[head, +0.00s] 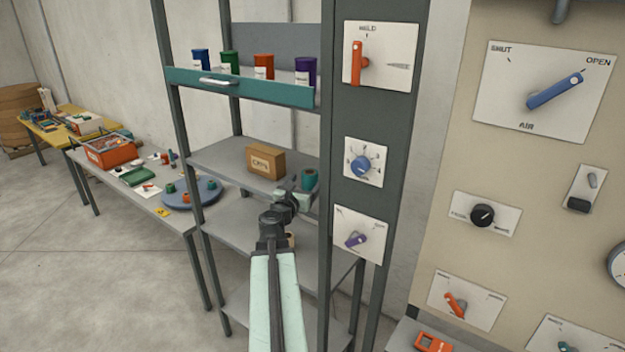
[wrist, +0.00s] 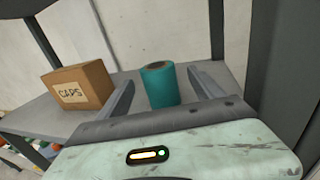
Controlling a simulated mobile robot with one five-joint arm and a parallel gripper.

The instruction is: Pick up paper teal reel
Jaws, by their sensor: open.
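The teal reel (head: 309,180) stands upright on the middle shelf of the rack, near the right post in the head view. In the wrist view the teal reel (wrist: 160,86) is upright, with a dark hole in its top. My gripper (head: 296,190) is open at the front of that shelf. In the wrist view its two grey fingers (wrist: 163,88) point toward the reel, one on each side, with gaps between them and the reel.
A cardboard box marked CAPS (head: 265,161) stands left of the reel on the shelf (head: 222,154). A dark rack post (head: 325,120) with switch panels rises close on the right. A teal drawer (head: 240,86) with several coloured cans is above. The shelf beyond the reel looks clear.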

